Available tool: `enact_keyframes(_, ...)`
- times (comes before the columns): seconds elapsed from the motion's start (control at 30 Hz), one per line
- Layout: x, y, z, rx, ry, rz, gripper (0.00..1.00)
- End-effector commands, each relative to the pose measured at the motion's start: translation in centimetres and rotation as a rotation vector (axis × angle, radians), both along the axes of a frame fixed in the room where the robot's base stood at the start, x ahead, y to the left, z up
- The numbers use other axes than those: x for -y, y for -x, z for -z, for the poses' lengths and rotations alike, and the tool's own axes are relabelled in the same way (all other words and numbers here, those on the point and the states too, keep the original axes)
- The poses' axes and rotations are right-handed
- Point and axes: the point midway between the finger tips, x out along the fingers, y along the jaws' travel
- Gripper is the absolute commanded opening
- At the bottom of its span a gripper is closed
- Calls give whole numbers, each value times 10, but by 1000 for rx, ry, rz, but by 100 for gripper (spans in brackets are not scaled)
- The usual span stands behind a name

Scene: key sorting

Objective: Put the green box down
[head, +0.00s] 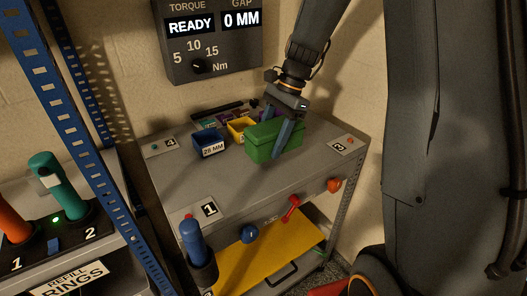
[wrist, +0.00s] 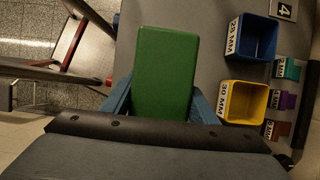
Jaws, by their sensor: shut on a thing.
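The green box (head: 275,141) is at the right part of the grey bench top in the head view, beside the yellow bin. My gripper (head: 283,135) comes down over it from above, with its blue fingers on two sides of the box. In the wrist view the green box (wrist: 166,72) fills the middle, between the blue fingers of my gripper (wrist: 165,102). The gripper is shut on it. I cannot tell whether the underside of the box touches the bench.
The yellow bin (head: 241,129) and blue bin (head: 208,143) stand left of the box. Small coloured blocks (wrist: 282,100) lie beyond them. The bench top (head: 225,175) is clear in front. Number cards 4 (head: 163,146), 1 (head: 209,210) and another (head: 345,146) lie near its corners.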

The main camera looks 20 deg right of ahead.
Motion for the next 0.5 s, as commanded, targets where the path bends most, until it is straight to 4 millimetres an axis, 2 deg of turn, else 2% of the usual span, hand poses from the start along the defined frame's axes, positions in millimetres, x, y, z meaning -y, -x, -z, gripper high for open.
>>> enact_keyframes(0.27, -2, 0, 23, -1, 0, -4, 18)
enact_keyframes(0.5, -1, 0, 52, -1, 0, -1, 18)
